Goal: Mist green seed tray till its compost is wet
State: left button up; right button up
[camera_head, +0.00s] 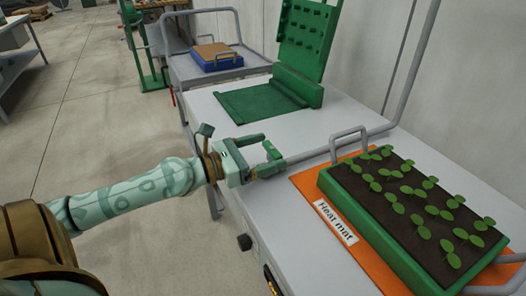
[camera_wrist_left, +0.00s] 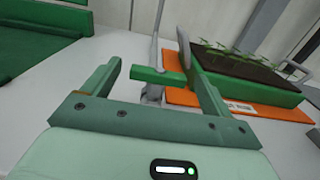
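The green seed tray (camera_head: 352,194) sits on an orange heat mat (camera_head: 307,181) on the bench, holding dark brown compost (camera_head: 384,189) and several leafy seedlings. Its wetness I cannot tell. The tray shows at right in the left wrist view (camera_wrist_left: 262,91). My left gripper (camera_head: 274,153) is left of the tray, above the bench edge, its fingers apart. A small green bar (camera_wrist_left: 158,77) shows between or just beyond its fingertips (camera_wrist_left: 153,80); whether they touch it I cannot tell. No mister is clearly recognisable. My right gripper is out of view.
A green pegged panel (camera_head: 304,40) and green mat (camera_head: 255,102) are farther along the bench.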

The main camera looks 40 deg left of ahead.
pick_arm(q)
jog(key=shift+s, duration=0.1)
jog(key=p+v, duration=0.3)
jog(key=v, duration=1.3)
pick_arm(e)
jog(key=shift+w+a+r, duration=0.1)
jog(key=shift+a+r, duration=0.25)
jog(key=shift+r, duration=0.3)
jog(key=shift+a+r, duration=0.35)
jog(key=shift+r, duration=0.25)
pick_arm(q)
jog(key=shift+a, duration=0.15)
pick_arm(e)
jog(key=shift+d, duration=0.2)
